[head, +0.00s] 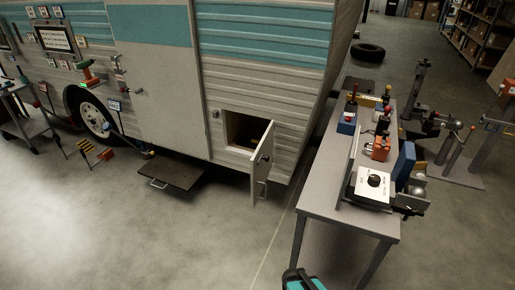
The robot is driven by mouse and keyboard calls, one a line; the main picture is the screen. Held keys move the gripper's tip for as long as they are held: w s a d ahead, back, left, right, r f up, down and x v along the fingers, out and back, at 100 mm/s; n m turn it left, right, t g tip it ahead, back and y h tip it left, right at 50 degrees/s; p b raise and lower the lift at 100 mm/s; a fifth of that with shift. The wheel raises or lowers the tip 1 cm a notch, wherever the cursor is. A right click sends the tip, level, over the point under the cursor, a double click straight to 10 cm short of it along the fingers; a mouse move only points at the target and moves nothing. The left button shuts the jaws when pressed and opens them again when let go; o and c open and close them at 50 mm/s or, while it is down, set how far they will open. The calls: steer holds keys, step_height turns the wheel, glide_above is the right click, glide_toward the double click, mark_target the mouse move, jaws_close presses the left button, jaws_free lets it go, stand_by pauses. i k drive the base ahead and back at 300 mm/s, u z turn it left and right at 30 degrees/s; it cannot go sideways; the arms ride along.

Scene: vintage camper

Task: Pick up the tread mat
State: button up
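A dark, flat step-like panel (171,172) lies low at the foot of the camper door, with a pale handle (158,183) at its front edge. Its top is dark brown, and I cannot tell whether a separate tread mat covers it. Another dark flat piece (363,86) lies on the floor at the far back, right of the camper, partly hidden by the bench.
The camper's small hatch door (262,162) stands open into the floor space. A long grey bench (349,215) with tools and boxes is at the right. A tyre (368,51) lies behind it. A cart (35,128) stands at left. The front left floor is clear.

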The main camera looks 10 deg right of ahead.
mark_target(247, 141)
steer(key=k, duration=0.5)
steer(key=u, duration=0.5)
steer(key=i, duration=0.7)
steer(key=u, duration=0.9)
steer(key=i, duration=2.3)
steer(key=z, duration=0.55)
